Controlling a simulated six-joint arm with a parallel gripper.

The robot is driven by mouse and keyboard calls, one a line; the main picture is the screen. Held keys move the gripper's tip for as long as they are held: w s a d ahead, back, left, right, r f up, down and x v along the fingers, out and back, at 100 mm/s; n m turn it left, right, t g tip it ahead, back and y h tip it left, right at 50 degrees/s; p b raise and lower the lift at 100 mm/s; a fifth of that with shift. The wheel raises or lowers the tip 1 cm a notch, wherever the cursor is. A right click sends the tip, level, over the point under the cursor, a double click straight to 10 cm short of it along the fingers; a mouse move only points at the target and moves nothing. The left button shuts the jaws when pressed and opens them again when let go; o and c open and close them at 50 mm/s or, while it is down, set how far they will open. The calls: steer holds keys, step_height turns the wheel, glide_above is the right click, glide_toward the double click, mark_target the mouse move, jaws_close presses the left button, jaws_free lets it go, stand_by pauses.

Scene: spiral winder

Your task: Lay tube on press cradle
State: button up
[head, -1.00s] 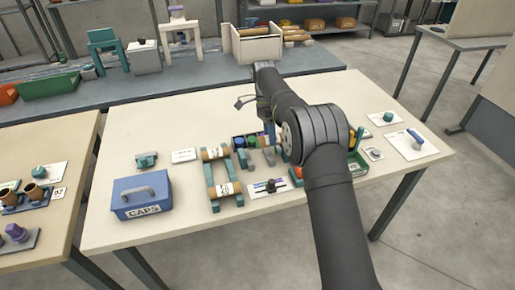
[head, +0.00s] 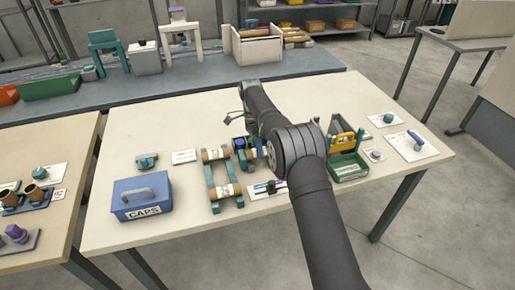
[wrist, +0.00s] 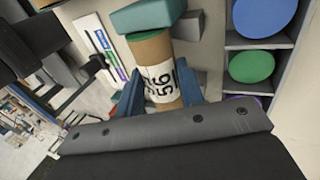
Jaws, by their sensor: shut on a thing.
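In the wrist view, a brown cardboard tube (wrist: 155,55) with a white label printed in black lies between the two blue fingers of my gripper (wrist: 160,90), which is shut on it. The tube's far end is beside a teal block (wrist: 148,14), which looks like part of the cradle; I cannot tell whether they touch. A grey block (wrist: 188,25) stands just right of that end. In the head view my arm hides most of the gripper and the cradle area.
A teal rack (head: 211,177) holding tubes stands left of my arm. A blue CAPS box (head: 141,195) is farther left, a green tray (head: 348,168) right. A compartment bin (wrist: 283,42) with blue and green discs is close to my gripper. The back of the table is clear.

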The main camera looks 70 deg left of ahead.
steer(key=shift+f, duration=0.3)
steer(key=shift+f, duration=0.25)
steer(key=o, duration=1)
steer(key=shift+c, duration=0.2)
steer(key=shift+r, duration=0.6)
steer(key=shift+v, duration=2.7)
